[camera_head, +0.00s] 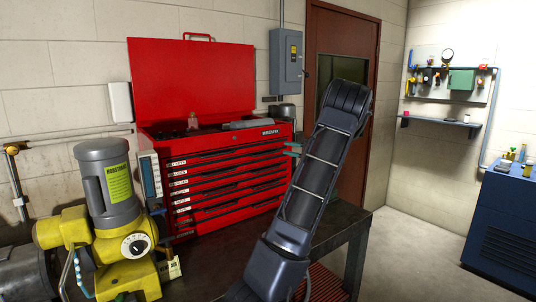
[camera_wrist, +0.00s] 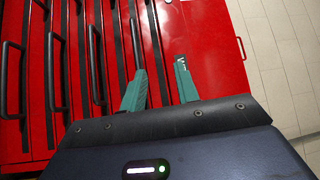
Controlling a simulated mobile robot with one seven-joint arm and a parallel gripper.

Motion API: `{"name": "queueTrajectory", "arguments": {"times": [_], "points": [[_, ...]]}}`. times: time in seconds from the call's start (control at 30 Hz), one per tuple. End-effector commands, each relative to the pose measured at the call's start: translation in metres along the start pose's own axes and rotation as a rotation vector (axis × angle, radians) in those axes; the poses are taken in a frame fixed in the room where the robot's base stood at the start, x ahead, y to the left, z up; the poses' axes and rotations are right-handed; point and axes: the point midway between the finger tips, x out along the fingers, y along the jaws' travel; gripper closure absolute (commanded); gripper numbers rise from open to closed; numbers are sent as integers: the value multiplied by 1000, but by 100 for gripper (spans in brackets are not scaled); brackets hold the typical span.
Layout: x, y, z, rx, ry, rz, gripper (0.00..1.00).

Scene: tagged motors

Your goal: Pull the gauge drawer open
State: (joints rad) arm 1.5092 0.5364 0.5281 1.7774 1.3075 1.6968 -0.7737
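The red tool chest (camera_head: 235,190) stands on the bench with several shallow drawers, each with a dark bar handle and a small white label at its left end. The drawers look shut. The labels are too small to read, so I cannot tell which is the gauge drawer. In the wrist view, the chest front (camera_wrist: 215,45) shows with its handles running up and down the picture. My gripper (camera_wrist: 160,66) has two teal fingers spread apart at the upper part of the front. The left finger overlaps a dark handle (camera_wrist: 135,38); contact is unclear.
A yellow and grey motor (camera_head: 108,195) with a tag stands left of the chest on the dark bench (camera_head: 345,222). The chest's red lid (camera_head: 190,80) is up. A blue cabinet (camera_head: 505,225) stands at the far right, with clear floor before it.

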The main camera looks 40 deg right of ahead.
Motion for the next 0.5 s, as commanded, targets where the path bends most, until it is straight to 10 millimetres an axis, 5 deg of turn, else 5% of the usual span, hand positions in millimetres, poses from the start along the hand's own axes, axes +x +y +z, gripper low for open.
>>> {"name": "queueTrajectory", "arguments": {"times": [0.2,0.5], "points": [[-4,37,5,1,-1,0,69],[23,40,6,1,-5,1,69]]}}
